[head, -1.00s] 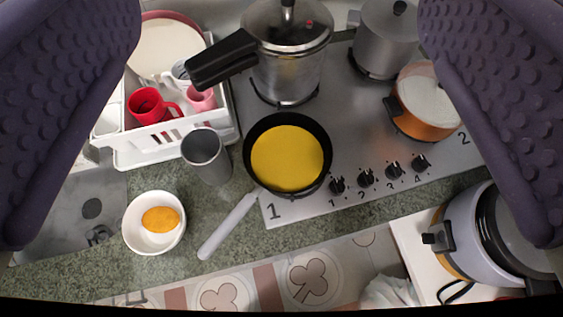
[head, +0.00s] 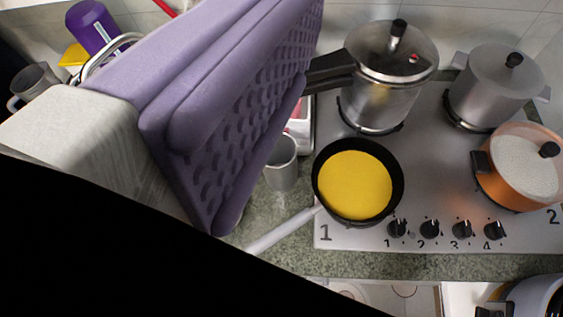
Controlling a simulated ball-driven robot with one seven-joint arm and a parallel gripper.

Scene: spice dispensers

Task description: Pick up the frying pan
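The frying pan (head: 385,212) sits on the hob at its front left, black-rimmed, with yellow contents. Its pale handle (head: 282,232) points down and left over the counter; its lower end is cut off by a dark area. My gripper (head: 235,115) shows as a large purple, dimpled finger part across the left and centre of the head view. It is left of and above the pan, apart from it in the picture. I cannot make out two separate fingertips or the gap between them. Nothing is seen held.
A metal cup (head: 282,166) stands just left of the pan. A pressure cooker (head: 385,85) is behind it, its black handle reaching left. A grey pot (head: 495,88) and an orange pot (head: 517,170) stand right. Knobs (head: 430,229) line the hob front. The dark area hides the lower left.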

